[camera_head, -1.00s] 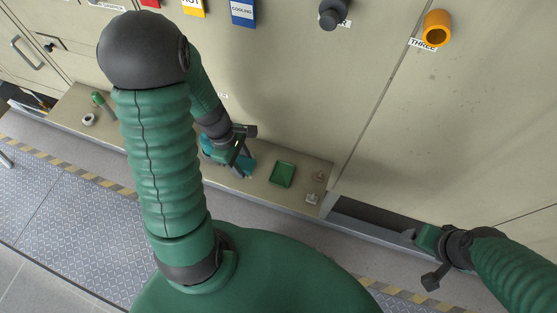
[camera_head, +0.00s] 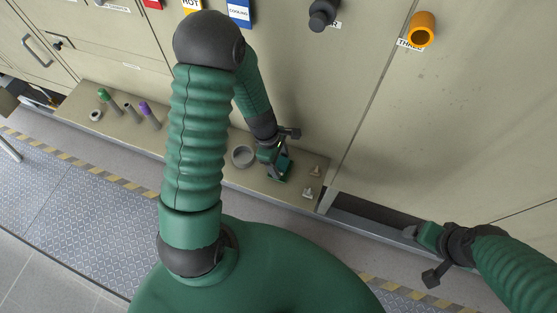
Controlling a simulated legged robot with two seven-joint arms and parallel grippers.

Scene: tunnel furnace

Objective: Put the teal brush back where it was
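My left gripper (camera_head: 274,158) is down at the green tray (camera_head: 281,174) on the ledge, right of a grey round bowl (camera_head: 242,156). Its dark fingers cover much of the tray. A teal patch shows close to the fingers, but I cannot tell whether it is the brush, the tray or part of my gripper. I cannot make out the teal brush for certain. Whether the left fingers are open or shut is too small to tell. My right gripper (camera_head: 425,250) is away at the lower right, in front of the dark recess, with nothing visible in it.
The ledge (camera_head: 225,173) runs along the furnace's foot. At its left stand a green-topped peg (camera_head: 103,96), a purple-topped peg (camera_head: 146,110) and a pale ring (camera_head: 95,115). Small metal fittings (camera_head: 309,193) sit at its right end. An orange knob (camera_head: 421,29) juts out above.

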